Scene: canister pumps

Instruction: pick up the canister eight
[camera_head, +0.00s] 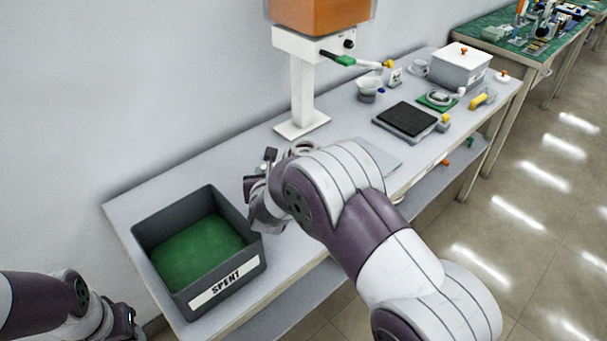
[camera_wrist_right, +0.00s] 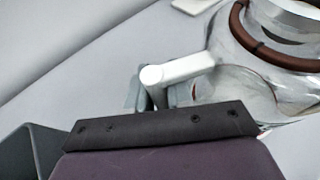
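A clear canister (camera_wrist_right: 265,60) with a brown ring and a white handle (camera_wrist_right: 182,69) fills the upper right of the right wrist view. No number is readable on it. In the head view only its round top (camera_head: 303,147) shows behind my right arm. My right gripper (camera_head: 262,172) is just left of it, over the table. In the wrist view a grey finger part (camera_wrist_right: 140,97) lies at the handle's near end; the dark gripper body hides the rest, so grip and contact are unclear. My left gripper (camera_head: 130,318) is at the lower left, fingers not clear.
A dark bin marked SPENT (camera_head: 228,284) with a green bottom stands left of my right gripper. A white stand (camera_head: 303,90) with an orange tank (camera_head: 320,15) rises behind. A black-topped scale (camera_head: 407,120), cup (camera_head: 369,88) and white-lidded box (camera_head: 460,65) are farther right.

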